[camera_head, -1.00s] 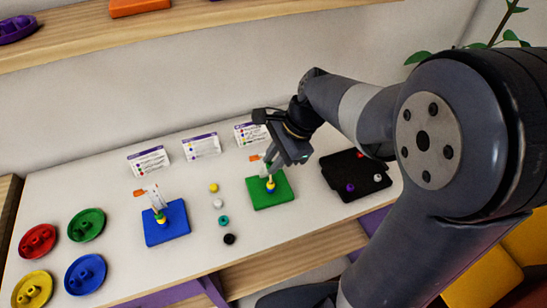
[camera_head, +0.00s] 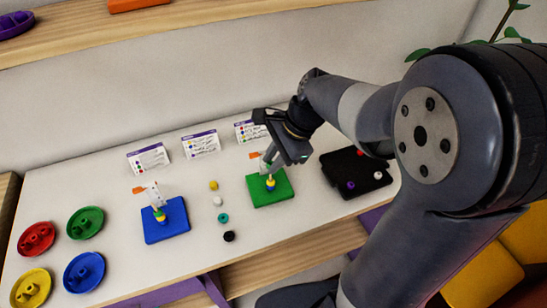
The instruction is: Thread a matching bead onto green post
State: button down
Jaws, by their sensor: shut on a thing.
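The green board (camera_head: 284,193) stands on the white table with an upright post. A blue bead (camera_head: 270,187) with yellow by it sits low on that post. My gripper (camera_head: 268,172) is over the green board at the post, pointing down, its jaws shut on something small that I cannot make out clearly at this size. The blue board (camera_head: 167,231) to the left has its own post with beads (camera_head: 160,216) on it. Loose beads lie in a row between the boards: yellow (camera_head: 213,185), white (camera_head: 218,202), teal (camera_head: 223,218) and black (camera_head: 229,236).
A black tray (camera_head: 343,166) at right holds red, purple and white beads. Red (camera_head: 36,238), green (camera_head: 86,222), yellow (camera_head: 30,288) and blue (camera_head: 84,272) dishes stand at left. Cards (camera_head: 201,144) stand along the back. A shelf (camera_head: 150,26) hangs above.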

jog(key=shift+f+b, duration=0.5)
jog(key=shift+f, duration=0.4)
jog(key=c, duration=1.2)
grip_release()
jog(key=shift+c, duration=0.2)
jog(key=shift+r, duration=0.1)
jog(key=v, duration=1)
jog(key=shift+d+r+p, duration=0.15)
jog(key=shift+r+p, duration=0.15)
